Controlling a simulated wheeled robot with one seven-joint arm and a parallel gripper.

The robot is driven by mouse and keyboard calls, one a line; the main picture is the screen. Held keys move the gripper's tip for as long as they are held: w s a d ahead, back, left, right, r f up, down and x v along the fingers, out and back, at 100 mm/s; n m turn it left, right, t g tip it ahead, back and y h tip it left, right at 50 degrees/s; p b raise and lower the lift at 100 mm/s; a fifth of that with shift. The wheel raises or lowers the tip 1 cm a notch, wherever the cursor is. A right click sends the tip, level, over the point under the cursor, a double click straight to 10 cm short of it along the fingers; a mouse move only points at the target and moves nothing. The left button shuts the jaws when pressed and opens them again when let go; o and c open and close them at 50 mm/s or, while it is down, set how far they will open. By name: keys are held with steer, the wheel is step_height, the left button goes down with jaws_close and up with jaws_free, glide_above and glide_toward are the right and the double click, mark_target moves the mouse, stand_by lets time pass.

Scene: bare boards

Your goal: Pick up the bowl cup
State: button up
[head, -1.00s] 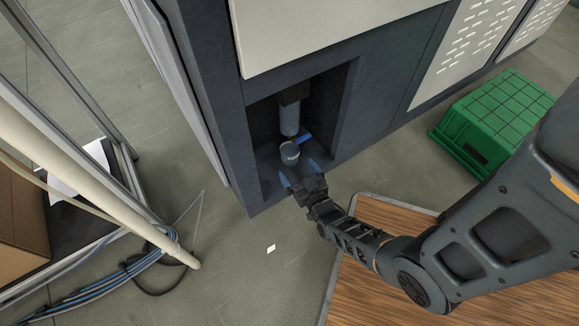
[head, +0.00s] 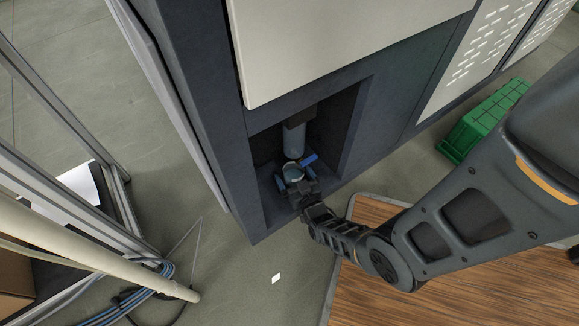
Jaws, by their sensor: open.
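The bowl cup (head: 292,171) is a small blue-grey round cup. It stands in a dark recess low in the cabinet, below a hanging blue-grey cylinder (head: 294,140). My gripper (head: 293,183) reaches into the front of the recess with its blue-tipped fingers open. One finger is at the left of the cup and the other at its right, close to it. I cannot tell whether they touch it. The cup's lower front is partly hidden by the gripper.
The recess walls (head: 350,130) stand close on both sides of the gripper. A green crate (head: 482,122) is on the floor at the right. A metal frame with a pale pole (head: 80,230) and blue cables (head: 110,312) is at the left. Wooden boards (head: 440,265) lie below my arm.

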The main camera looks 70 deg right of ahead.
steer(key=shift+w+d, duration=0.1)
steer(key=c, duration=1.1)
